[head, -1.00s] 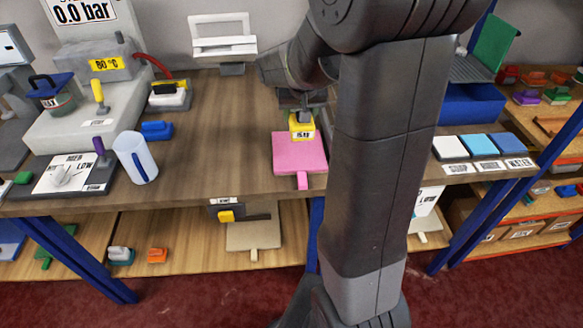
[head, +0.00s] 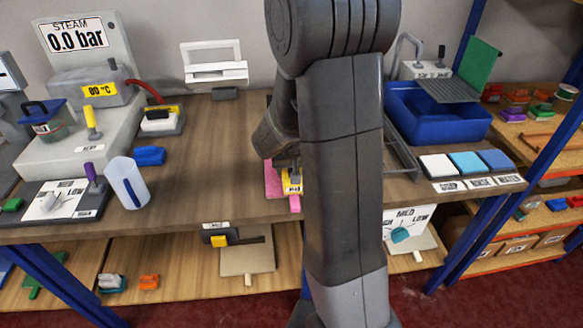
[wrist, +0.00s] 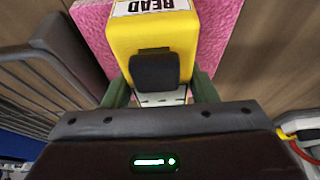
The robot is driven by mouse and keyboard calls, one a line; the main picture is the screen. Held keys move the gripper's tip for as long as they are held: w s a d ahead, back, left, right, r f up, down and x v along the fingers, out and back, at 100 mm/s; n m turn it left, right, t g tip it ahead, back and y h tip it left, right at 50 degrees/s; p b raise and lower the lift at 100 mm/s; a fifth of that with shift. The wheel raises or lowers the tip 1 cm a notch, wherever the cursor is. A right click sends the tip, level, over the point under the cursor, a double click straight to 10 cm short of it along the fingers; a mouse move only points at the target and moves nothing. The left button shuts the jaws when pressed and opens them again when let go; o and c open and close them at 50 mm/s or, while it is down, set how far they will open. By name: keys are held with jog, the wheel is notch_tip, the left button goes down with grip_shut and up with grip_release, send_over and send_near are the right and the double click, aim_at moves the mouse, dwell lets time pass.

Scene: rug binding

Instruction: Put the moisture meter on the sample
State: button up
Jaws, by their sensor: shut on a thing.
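The yellow moisture meter (head: 291,183) is held by my gripper (head: 295,166). In the wrist view the meter (wrist: 180,35) has a dark grey pad and a white label reading "READ", upside down. The green fingers of my gripper (wrist: 160,92) are shut on its near end. The pink sample (head: 271,180) lies on the wooden bench. It also shows behind the meter in the wrist view (wrist: 228,25). The meter overlaps the sample's front part in the head view. I cannot tell whether they touch. My arm hides the sample's right side.
A dark wire rack (head: 401,160) and a blue basin (head: 440,118) stand right of my arm. White and blue pads (head: 437,163) lie at the right front. A pale cup (head: 128,184) and steam unit (head: 90,80) are left. The bench middle is clear.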

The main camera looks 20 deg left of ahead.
jog(key=shift+f, duration=0.2)
jog(key=o, duration=1.1)
jog(key=shift+r, duration=0.1)
jog(key=shift+r, duration=0.4)
jog(key=v, duration=1.1)
jog(key=shift+s+r, duration=0.15)
